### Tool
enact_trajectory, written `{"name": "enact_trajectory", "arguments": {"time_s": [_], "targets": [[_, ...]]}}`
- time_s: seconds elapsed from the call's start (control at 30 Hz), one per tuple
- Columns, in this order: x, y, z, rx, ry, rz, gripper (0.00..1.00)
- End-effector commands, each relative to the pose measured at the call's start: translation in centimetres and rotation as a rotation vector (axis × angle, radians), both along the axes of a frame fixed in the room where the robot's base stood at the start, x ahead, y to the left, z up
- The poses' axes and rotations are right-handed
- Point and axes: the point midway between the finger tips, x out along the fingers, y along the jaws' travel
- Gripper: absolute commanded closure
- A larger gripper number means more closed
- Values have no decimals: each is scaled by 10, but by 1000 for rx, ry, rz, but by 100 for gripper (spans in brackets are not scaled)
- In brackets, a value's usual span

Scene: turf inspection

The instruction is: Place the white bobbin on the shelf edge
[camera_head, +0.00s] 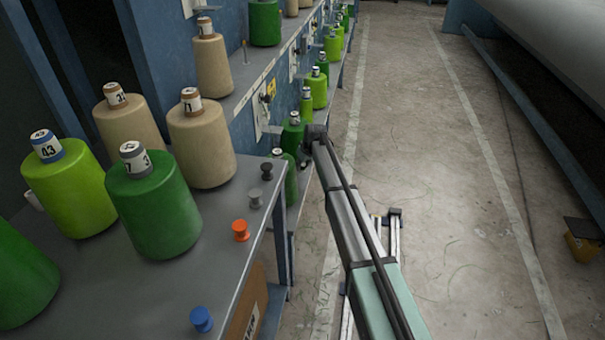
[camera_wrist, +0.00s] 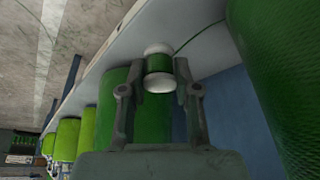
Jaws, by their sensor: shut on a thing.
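The white bobbin (camera_wrist: 158,50) has white ends and a band of green thread around its middle. It sits between the fingertips of my gripper (camera_wrist: 158,78) in the wrist view, and the gripper is shut on it. A thin green thread runs from it toward the upper right. The pale shelf edge (camera_wrist: 102,72) runs diagonally behind it; I cannot tell whether the bobbin touches it. In the head view my gripper (camera_head: 308,158) is beside the lower shelf's green cones, and the bobbin is hidden.
Large green cones (camera_wrist: 285,75) flank the gripper closely in the wrist view. A grey table (camera_head: 120,297) at left holds green and beige cones, an orange bobbin (camera_head: 240,230), a blue bobbin (camera_head: 201,319) and grey bobbins. The aisle floor (camera_head: 440,150) at right is mostly clear.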

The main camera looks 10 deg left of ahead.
Motion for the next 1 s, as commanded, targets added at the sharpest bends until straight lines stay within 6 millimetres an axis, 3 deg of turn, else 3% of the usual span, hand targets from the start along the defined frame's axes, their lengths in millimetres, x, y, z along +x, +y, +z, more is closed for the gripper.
{"name": "enact_trajectory", "arguments": {"time_s": [0.33, 0.77, 0.8, 0.83, 1.0], "targets": [[0, 0, -40, 0, 2, -1, 93], [0, 0, -46, 0, 1, -1, 93], [0, 0, -45, -1, 1, 0, 55], [0, 0, -45, 0, 1, -1, 44], [0, 0, -45, -1, 1, 0, 44]]}}
